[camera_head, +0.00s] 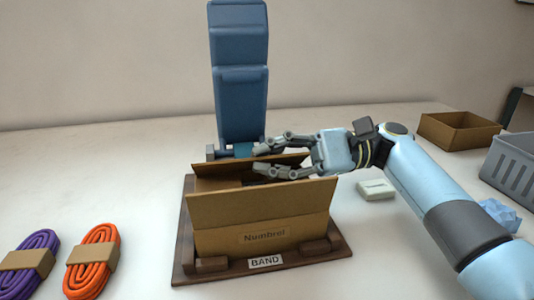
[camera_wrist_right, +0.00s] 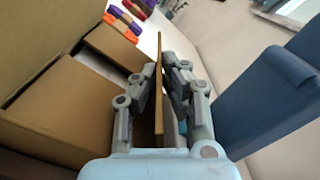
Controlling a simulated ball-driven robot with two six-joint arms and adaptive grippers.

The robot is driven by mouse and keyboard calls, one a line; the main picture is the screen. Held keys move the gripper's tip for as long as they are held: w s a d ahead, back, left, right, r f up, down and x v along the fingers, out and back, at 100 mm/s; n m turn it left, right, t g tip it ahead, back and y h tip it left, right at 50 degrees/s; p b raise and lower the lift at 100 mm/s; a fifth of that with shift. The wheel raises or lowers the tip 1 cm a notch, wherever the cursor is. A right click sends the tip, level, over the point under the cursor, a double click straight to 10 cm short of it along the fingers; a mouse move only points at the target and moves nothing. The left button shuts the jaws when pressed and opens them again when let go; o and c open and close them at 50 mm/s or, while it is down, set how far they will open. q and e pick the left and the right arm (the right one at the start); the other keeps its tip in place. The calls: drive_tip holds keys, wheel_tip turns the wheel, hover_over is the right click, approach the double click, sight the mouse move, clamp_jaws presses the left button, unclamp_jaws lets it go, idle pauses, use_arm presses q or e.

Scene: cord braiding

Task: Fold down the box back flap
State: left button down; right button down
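The open brown cardboard box (camera_head: 264,216) stands on a dark wooden tray (camera_head: 184,262), its printed front panel upright. Its back flap (camera_head: 216,168) stands up at the rear and shows edge-on in the right wrist view (camera_wrist_right: 158,92). My right gripper (camera_head: 262,159) reaches in from the right over the box. Its fingers lie on either side of the back flap and look closed on it in the right wrist view (camera_wrist_right: 157,72). The box floor is mostly hidden. My left gripper is not in view.
A tall blue padded post (camera_head: 240,100) stands close behind the box. Purple cord (camera_head: 40,240) and orange cord (camera_head: 95,258) bundles lie at left. A small white block (camera_head: 376,190), an open brown box (camera_head: 460,129) and a grey basket (camera_head: 512,170) are at right.

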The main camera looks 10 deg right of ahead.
idle(0.3)
drive_tip(key=c, duration=1.5)
unclamp_jaws()
drive_tip(key=d, duration=1.2)
drive_tip(key=shift+f, duration=0.1)
